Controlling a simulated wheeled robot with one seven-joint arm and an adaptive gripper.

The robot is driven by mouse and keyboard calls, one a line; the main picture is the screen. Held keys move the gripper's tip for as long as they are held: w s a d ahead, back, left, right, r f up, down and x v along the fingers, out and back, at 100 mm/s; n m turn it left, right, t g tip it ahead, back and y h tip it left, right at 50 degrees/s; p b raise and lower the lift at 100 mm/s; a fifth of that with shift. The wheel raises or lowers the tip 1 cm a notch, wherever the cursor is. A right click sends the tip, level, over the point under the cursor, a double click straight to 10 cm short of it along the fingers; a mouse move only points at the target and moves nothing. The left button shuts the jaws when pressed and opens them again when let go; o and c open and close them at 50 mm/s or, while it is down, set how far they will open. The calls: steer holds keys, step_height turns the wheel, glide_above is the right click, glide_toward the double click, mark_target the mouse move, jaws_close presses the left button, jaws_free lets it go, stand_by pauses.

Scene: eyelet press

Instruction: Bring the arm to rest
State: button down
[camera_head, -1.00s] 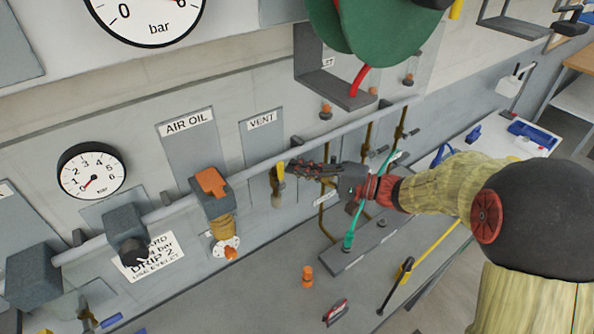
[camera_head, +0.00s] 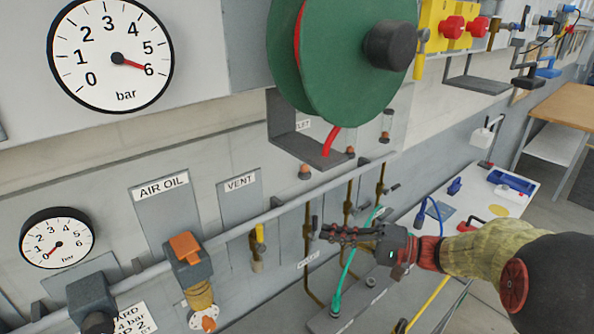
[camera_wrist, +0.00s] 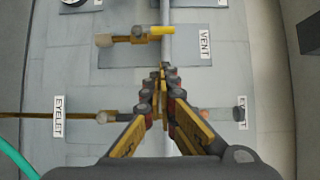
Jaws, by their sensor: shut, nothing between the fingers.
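My gripper (camera_head: 326,232) is shut and empty. In the head view it reaches left from my arm, in front of the panel, to the right of the yellow-handled vent valve (camera_head: 258,240). It looks apart from the valve. In the wrist view the fingers (camera_wrist: 163,72) meet at their tips, and the vent valve (camera_wrist: 140,36) shows beyond them, under the VENT plate (camera_wrist: 206,42). A pipe (camera_wrist: 167,15) runs behind the fingertips. My arm is stretched out, not folded in.
A green reel (camera_head: 325,60) hangs above my gripper over a grey bracket (camera_head: 310,148). Brass pipes (camera_head: 309,250) and a teal hose (camera_head: 345,275) are close by. An orange-topped valve (camera_head: 186,255) is at the left. A white table (camera_head: 505,200) is at the right.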

steer(key=s+f+m+g+h+b, duration=0.15)
steer(key=s+f+g+h, duration=0.45)
steer(key=s+f, duration=0.75)
steer(key=s+d+f+n+t+h+b, duration=0.1)
steer(key=s+d+f+n+h+b, duration=0.15)
steer(key=s+d+h, duration=0.55)
steer(key=s+a+r+n+t+h+b, duration=0.2)
steer(key=s+r+n+t+b, duration=0.1)
steer(key=s+r+t+b, duration=0.1)
steer(key=shift+r+h, duration=0.3)
steer(key=shift+r, duration=0.45)
steer(key=shift+a, duration=0.15)
